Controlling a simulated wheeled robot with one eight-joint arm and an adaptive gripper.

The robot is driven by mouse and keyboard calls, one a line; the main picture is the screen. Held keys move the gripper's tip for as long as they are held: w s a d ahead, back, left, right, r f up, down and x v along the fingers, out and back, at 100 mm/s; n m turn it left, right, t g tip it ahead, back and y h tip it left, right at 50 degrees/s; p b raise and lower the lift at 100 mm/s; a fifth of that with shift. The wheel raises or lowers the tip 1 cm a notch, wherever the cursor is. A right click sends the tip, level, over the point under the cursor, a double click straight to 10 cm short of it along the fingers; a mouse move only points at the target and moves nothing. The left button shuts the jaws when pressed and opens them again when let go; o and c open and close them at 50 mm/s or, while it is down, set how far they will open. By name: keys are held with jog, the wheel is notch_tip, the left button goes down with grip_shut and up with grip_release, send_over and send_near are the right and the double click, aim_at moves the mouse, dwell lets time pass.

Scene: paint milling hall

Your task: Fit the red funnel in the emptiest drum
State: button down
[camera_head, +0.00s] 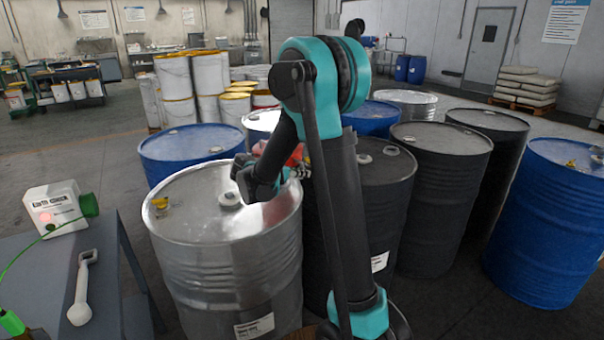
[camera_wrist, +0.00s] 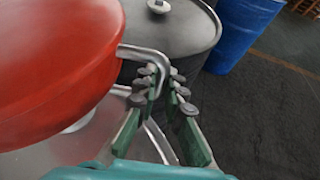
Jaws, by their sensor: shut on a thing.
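My gripper (camera_wrist: 163,90) is shut on the metal handle (camera_wrist: 145,52) of the red funnel (camera_wrist: 55,65). In the head view, my arm hides much of the red funnel (camera_head: 295,155) and my gripper (camera_head: 302,171). In the wrist view, the funnel is over a silver surface, with a pale round part showing under its rim; I cannot tell whether the funnel touches a drum or sits in an opening. A silver drum (camera_head: 225,270) stands nearest in front. Dark drums (camera_head: 440,195) and blue drums (camera_head: 190,143) stand around it. Their fill levels do not show.
A grey table (camera_head: 45,280) at the left holds a white box (camera_head: 55,208) with a red light, a green-tipped cable and a white handled tool (camera_head: 82,290). White pails (camera_head: 175,75) are stacked behind. A blue drum (camera_head: 545,225) stands at right; floor shows between it and the dark drums.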

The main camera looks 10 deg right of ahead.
jog(key=shift+f, duration=0.9)
jog(key=c, duration=1.6)
grip_release()
jog(key=shift+o, duration=0.2)
jog(key=v, duration=1.2)
jog(key=shift+a, duration=0.15)
jog(key=shift+v, duration=2.4)
jog(key=shift+r, duration=0.1)
jog(key=shift+v, duration=2.45)
